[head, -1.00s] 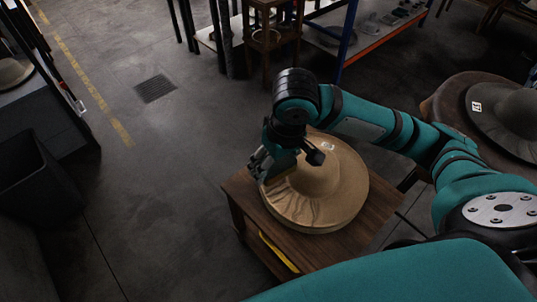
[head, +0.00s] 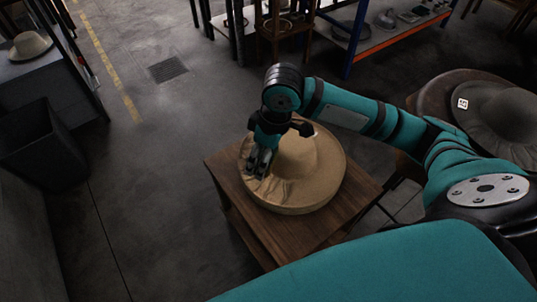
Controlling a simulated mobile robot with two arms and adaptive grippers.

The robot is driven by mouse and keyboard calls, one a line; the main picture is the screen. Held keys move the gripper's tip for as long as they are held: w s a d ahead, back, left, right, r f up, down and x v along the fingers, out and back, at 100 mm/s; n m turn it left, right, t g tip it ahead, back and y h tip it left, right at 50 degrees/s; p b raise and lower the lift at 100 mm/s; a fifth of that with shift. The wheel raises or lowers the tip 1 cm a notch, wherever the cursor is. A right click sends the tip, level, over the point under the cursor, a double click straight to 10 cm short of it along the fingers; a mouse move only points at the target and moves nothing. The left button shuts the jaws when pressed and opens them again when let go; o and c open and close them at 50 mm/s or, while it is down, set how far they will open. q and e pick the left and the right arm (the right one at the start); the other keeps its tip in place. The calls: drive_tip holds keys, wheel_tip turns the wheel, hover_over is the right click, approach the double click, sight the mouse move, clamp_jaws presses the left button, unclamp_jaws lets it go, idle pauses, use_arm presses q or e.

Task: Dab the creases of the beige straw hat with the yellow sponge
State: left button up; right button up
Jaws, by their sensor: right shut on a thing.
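The beige straw hat (head: 318,182) lies brim down on a small wooden table (head: 236,199). Its rounded crown points up, and creases show on the brim at the left front. My right gripper (head: 261,168) is over the left part of the brim, beside the crown, pointing down. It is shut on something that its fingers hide. I cannot make out the yellow sponge. Whether the held thing touches the brim cannot be told. My left gripper is not in view.
A dark hat (head: 503,115) with a white tag lies on a round table at the right. A dark bin (head: 42,143) stands at the left, and another hat (head: 30,45) lies on a grey surface behind it. Shelves stand at the back. The floor left of the table is clear.

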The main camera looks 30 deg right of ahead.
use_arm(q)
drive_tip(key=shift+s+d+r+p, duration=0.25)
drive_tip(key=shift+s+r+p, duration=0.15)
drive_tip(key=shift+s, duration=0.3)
use_arm(e)
drive_tip(key=w+d+f+n+g, duration=0.1)
drive_tip(key=w+d+f+n, duration=0.1)
drive_tip(key=f+n, duration=0.4)
drive_tip(key=w+d+f+n+g, duration=0.1)
drive_tip(key=w+d+f+n, duration=0.2)
drive_tip(key=f+n, duration=0.3)
drive_tip(key=shift+w+n, duration=0.35)
drive_tip(key=shift+n, duration=0.15)
drive_tip(key=b, duration=0.4)
hover_over(269, 190)
wheel_tip(269, 190, down, 7)
drive_tip(key=f+b, duration=0.7)
drive_tip(key=shift+w+d, duration=0.25)
drive_tip(key=shift+d, duration=0.1)
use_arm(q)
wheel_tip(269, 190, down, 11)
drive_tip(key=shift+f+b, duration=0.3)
use_arm(e)
drive_tip(key=shift+f, duration=0.5)
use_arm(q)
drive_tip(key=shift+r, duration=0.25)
use_arm(e)
drive_tip(key=shift+s, duration=0.1)
